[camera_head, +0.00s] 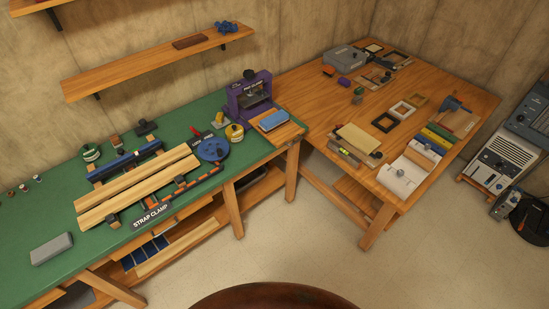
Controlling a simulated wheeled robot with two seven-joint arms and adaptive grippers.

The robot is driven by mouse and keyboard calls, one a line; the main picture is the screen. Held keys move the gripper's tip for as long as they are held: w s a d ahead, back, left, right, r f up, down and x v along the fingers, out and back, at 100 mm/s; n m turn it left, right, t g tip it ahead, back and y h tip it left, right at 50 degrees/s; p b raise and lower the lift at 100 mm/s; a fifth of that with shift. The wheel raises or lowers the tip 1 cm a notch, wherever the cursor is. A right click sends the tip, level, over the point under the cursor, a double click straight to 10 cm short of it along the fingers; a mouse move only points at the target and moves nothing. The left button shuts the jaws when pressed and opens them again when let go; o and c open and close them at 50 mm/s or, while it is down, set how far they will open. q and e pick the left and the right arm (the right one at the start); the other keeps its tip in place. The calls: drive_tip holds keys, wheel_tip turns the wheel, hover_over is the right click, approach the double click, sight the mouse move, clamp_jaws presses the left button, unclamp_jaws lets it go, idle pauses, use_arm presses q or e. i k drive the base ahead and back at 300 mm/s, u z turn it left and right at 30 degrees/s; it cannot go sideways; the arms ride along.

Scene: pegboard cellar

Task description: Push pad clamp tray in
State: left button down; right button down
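The purple pad clamp (236,103) stands at the right end of the green workbench, with a label on its top. Its tray (291,132), a light wooden board, sticks out of the front toward the lower right, to the bench's front corner. A blue pad (273,120) lies on the tray, outside the clamp's frame. Neither of my grippers is in view.
A strap clamp (150,217) holding wooden boards and a blue disc (213,149) sit left of the pad clamp. A grey block (51,249) lies at the bench's left. A wooden table (323,120) with several items stands right. The floor (290,235) in front is clear.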

sight(281, 136)
drive_tip(key=u, duration=0.55)
drive_tip(key=i, duration=1.2)
drive_tip(key=z, duration=0.4)
